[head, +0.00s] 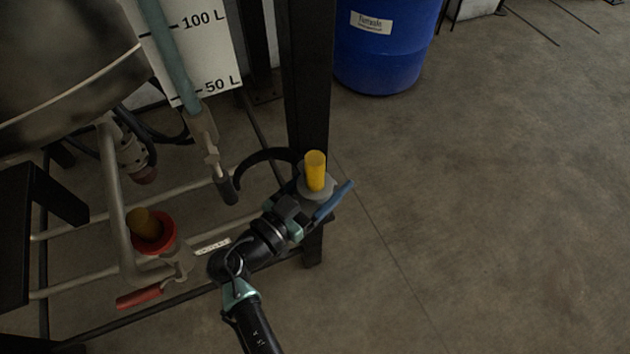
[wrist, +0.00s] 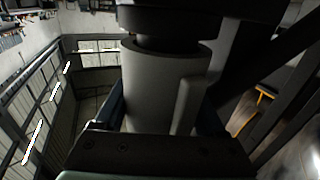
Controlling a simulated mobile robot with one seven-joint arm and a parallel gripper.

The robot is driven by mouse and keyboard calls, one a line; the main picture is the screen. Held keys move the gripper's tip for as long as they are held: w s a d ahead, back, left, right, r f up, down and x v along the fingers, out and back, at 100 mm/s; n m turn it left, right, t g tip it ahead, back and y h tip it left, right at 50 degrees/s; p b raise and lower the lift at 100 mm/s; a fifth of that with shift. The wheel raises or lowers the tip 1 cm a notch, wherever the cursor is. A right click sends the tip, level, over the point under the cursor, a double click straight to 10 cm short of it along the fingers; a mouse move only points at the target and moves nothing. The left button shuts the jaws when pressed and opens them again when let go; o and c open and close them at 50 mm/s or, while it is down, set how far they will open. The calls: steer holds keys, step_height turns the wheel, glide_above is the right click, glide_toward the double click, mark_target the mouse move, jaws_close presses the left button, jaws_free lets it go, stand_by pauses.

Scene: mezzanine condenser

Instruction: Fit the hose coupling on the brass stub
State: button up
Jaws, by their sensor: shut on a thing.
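My gripper (head: 316,199) is shut on a grey coupling (head: 313,188), at the front of the dark post in the head view. A bright yellow cylinder (head: 315,167) stands up from the coupling. In the wrist view the coupling (wrist: 165,85) is a thick grey cylinder with a side rib, between the blue-edged fingers, with black parts above it. The brass stub (head: 142,222) appears as a dull yellow-brown cylinder inside a red ring (head: 168,232), at lower left. The coupling is well to the right of the stub, apart from it. The coupling's far side is hidden.
A red-handled valve (head: 140,298) lies below the stub, among grey frame pipes (head: 75,279). A black curved hose (head: 250,166) arcs left of the post (head: 307,90). A level gauge (head: 202,50) and a blue drum (head: 385,50) stand behind. The floor at right is clear.

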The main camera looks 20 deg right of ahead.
jaws_close()
steer(key=shift+r, duration=0.2)
